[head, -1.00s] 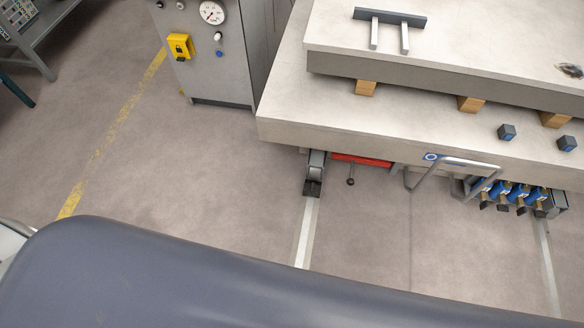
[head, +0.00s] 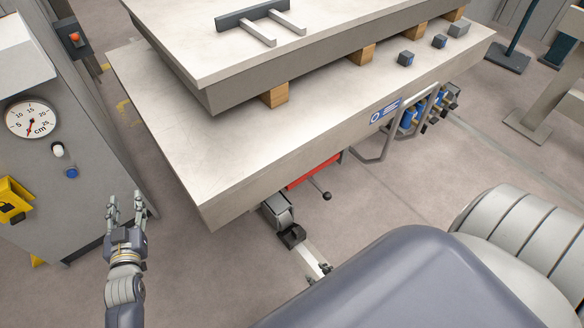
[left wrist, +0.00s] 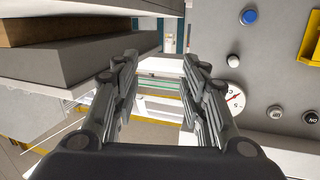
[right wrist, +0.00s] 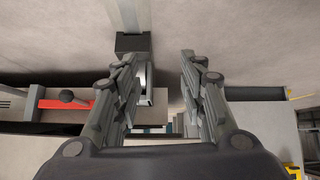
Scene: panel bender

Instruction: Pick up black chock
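The black chock (head: 292,237) sits on the floor rail, against the wheel under the near corner of the large light table. In the right wrist view the black chock (right wrist: 132,43) is at the top, left of centre, beyond the left finger. My right gripper (right wrist: 160,60) is open and empty; in the head view only small dark tips (head: 320,272) show past my body, close to the rail. My left gripper (head: 126,205) is open and empty in the gap between the grey cabinet and the table; its spread fingers show in the left wrist view (left wrist: 155,65).
The table (head: 165,110) carries an upper plate on wooden blocks (head: 275,96). A red bar (head: 314,172) with a black-knobbed lever and a grey handle (head: 380,150) stick out below its edge. The gauge cabinet (head: 45,170) stands left. Floor around the rail is clear.

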